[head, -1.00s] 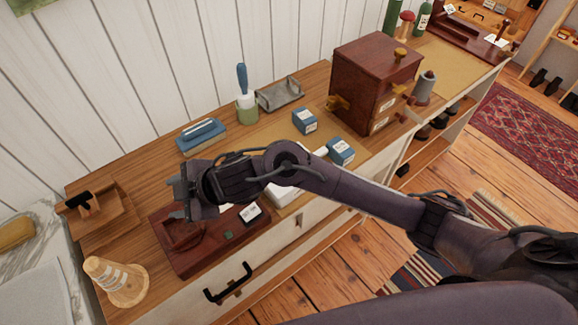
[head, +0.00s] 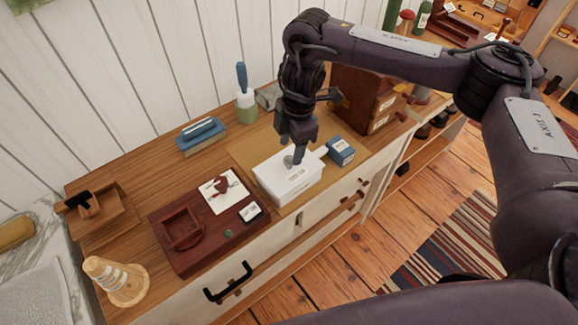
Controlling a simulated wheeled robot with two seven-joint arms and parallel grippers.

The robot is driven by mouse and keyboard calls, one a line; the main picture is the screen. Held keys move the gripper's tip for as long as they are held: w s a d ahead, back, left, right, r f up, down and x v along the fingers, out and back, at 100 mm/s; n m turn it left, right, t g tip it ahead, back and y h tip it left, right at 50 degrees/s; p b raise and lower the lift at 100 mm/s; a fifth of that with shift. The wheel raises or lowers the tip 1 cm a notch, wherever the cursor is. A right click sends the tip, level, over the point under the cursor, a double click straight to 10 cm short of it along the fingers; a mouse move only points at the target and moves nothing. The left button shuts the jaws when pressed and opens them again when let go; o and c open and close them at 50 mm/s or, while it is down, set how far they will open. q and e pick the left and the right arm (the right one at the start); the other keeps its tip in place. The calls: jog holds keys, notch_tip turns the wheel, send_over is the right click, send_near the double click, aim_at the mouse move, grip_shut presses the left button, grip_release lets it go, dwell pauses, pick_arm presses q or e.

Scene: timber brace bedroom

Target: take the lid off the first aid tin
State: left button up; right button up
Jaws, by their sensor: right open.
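The first aid tin (head: 284,190) seems to be the white box standing on the dresser top in the middle of the view. Its white lid (head: 272,169) is on, with a small grey knob (head: 288,160) on top. My right gripper (head: 297,155) points down over the lid, with its fingers at the knob. It is open. The fingers partly hide the knob, and I cannot tell whether they touch it. My left gripper is not in view.
A blue box (head: 341,151) stands close to the tin's right. A dark red wooden tray (head: 190,254) with a card and small items lies to the left. A wooden cabinet (head: 384,112) stands behind right. A brush in a green-and-white holder (head: 246,105) stands at the back.

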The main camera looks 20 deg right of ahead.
aim_at(289, 159)
jog(key=f, duration=0.5)
jog(key=shift+w+a+f, duration=0.25)
jog(key=shift+f, duration=0.15)
jog(key=c, duration=1.1)
